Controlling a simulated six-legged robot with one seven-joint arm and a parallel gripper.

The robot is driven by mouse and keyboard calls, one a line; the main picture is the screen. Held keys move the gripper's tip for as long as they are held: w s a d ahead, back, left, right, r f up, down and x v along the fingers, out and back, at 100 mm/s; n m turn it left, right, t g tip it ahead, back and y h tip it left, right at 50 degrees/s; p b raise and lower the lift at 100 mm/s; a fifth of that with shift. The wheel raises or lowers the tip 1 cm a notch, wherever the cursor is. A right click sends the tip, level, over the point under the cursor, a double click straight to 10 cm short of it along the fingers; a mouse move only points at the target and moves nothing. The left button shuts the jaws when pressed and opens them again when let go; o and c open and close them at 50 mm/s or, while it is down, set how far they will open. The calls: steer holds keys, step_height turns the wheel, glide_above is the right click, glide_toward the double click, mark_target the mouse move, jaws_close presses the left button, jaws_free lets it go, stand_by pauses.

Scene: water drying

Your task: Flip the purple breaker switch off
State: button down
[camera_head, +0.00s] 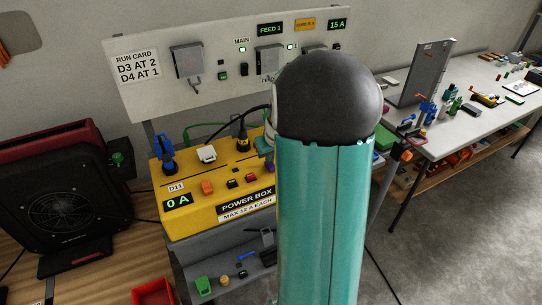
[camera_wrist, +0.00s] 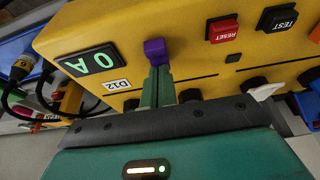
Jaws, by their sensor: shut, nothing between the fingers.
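The purple breaker switch (camera_wrist: 155,49) sits on the yellow power box (camera_wrist: 120,22) in the wrist view, near a label "D12" and a green display reading 0 A. My gripper (camera_wrist: 158,72) is shut and empty, its green fingertips right at the near edge of the purple switch. I cannot tell whether they touch it.
Red RESET (camera_wrist: 222,30) and black TEST (camera_wrist: 277,19) buttons sit right of the switch. Plugs and cables stand on the box, including a blue plug (camera_head: 166,155). A white panel (camera_head: 150,100) rises behind. A cluttered workbench (camera_head: 465,90) is at right, a black fan (camera_head: 60,210) at left.

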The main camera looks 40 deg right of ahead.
steer(key=shift+s+a+f, duration=0.1)
steer(key=shift+s+f, duration=0.1)
steer(key=shift+s, duration=0.1)
steer(key=shift+s+a+f, duration=0.1)
steer(key=shift+s+a, duration=0.15)
steer(key=shift+s, duration=0.45)
steer(key=shift+w+r, duration=0.1)
steer(key=shift+r, duration=0.25)
steer(key=d+v, duration=0.1)
steer(key=v, duration=1.2)
steer(key=shift+w+a+r, duration=0.3)
steer(key=shift+r, duration=0.2)
